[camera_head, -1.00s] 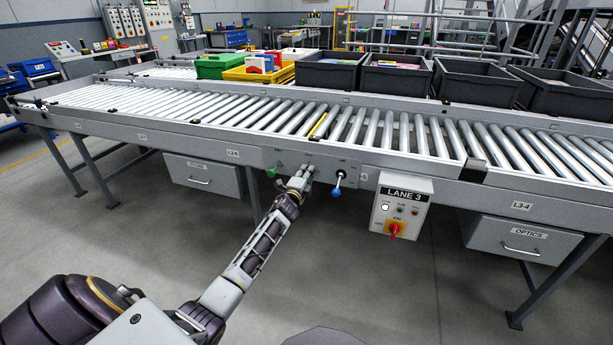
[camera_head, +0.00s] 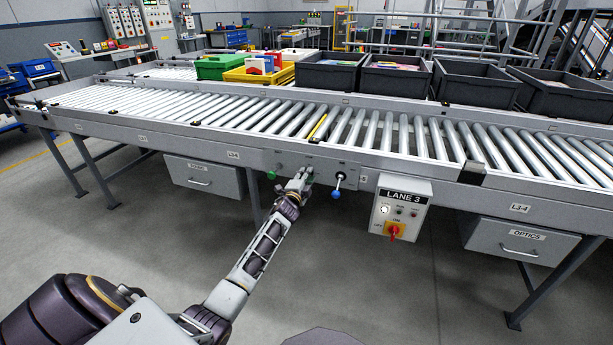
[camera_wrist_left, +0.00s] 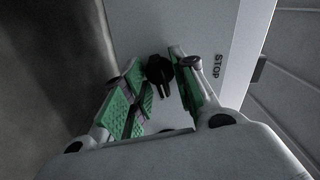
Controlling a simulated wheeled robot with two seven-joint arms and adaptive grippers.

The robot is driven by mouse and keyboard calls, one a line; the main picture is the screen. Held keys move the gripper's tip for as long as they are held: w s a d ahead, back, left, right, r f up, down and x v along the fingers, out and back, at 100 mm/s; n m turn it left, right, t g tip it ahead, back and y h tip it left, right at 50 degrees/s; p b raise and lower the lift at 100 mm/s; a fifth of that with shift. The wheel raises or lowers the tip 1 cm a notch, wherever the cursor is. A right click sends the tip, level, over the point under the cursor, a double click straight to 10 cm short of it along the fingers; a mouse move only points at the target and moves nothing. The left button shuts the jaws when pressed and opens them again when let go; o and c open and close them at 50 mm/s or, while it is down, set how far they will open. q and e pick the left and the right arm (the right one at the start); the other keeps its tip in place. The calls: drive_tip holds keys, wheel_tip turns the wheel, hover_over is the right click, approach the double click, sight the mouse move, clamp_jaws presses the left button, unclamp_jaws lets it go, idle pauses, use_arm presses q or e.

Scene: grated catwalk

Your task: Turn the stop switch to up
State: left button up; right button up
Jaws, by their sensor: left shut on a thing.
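The stop switch (camera_wrist_left: 160,72) is a small black knob with a short lever, on a pale panel beside the word STOP in the left wrist view. Its lever points towards the bottom of that picture. My left gripper (camera_wrist_left: 156,66) has its green-padded fingers on either side of the knob and is shut on it. In the head view my left gripper (camera_head: 302,178) is at the conveyor's front side panel, between a green knob (camera_head: 271,175) and a blue-ended lever (camera_head: 337,187). It hides the switch there. My right gripper is not in view.
A LANE 3 control box (camera_head: 401,205) with a red and yellow switch hangs to the right. Drawers (camera_head: 203,175) hang below the roller conveyor (camera_head: 230,102). Green, yellow and black bins stand behind it. The floor in front is clear.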

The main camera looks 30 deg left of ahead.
use_arm(q)
drive_tip(key=shift+f+n+p, duration=0.15)
drive_tip(key=shift+n+p, duration=4.15)
drive_tip(key=shift+n, duration=3.4)
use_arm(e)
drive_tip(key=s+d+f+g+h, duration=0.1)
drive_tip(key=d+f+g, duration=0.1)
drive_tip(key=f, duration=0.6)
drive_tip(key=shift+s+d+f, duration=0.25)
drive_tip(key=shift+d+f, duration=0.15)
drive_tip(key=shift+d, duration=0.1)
use_arm(q)
drive_tip(key=o, duration=0.6)
drive_tip(key=shift+o, duration=0.2)
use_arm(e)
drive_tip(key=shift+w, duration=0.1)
